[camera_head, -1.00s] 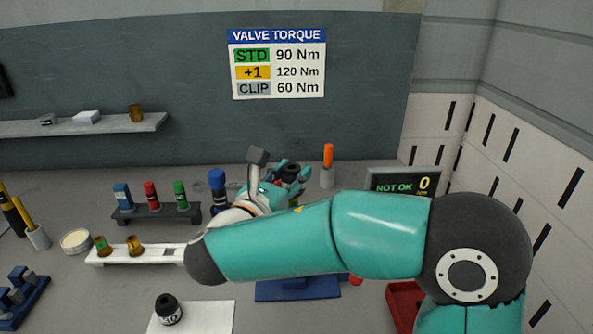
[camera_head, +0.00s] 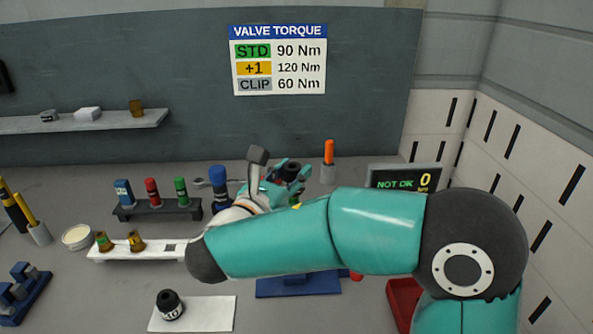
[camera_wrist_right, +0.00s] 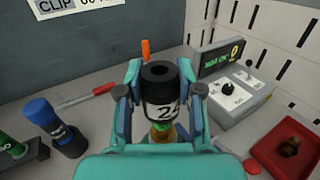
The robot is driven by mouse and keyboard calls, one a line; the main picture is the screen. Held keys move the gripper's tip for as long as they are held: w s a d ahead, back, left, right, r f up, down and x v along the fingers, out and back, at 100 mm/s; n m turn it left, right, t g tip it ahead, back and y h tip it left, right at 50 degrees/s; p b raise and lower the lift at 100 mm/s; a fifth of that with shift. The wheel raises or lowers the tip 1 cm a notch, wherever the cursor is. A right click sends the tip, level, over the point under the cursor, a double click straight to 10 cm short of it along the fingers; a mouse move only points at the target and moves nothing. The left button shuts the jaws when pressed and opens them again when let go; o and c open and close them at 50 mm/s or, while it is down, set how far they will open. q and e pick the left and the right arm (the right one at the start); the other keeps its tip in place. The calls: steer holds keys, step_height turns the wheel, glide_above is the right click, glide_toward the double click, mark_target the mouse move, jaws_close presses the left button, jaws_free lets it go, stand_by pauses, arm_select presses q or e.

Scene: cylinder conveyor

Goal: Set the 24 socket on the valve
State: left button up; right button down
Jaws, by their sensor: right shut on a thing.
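My right gripper (camera_wrist_right: 160,92) is shut on the 24 socket (camera_wrist_right: 158,90), a black cylinder with a white label band, in the right wrist view. The socket is upright, its open top facing the camera. A brass valve (camera_wrist_right: 163,132) shows just below it, between the fingers; I cannot tell whether they touch. In the head view the socket (camera_head: 291,170) shows as a dark top in my right gripper (camera_head: 284,178), and my right arm hides the valve. The left gripper is not in view.
Another black socket (camera_head: 169,305) stands on a white sheet (camera_head: 218,315) at the front. Two brass valves (camera_head: 136,241) sit on a white rack (camera_head: 165,257). A red tray (camera_wrist_right: 262,152) is at the right. The display (camera_head: 390,179) reads NOT OK 0.

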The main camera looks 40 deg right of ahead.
steer(key=shift+f+b, duration=1.6)
steer(key=shift+f, duration=0.65)
steer(key=c, duration=0.7)
jaws_free()
step_height(320, 180, up, 6)
steer(key=p, duration=0.6)
steer(key=shift+w, duration=0.1)
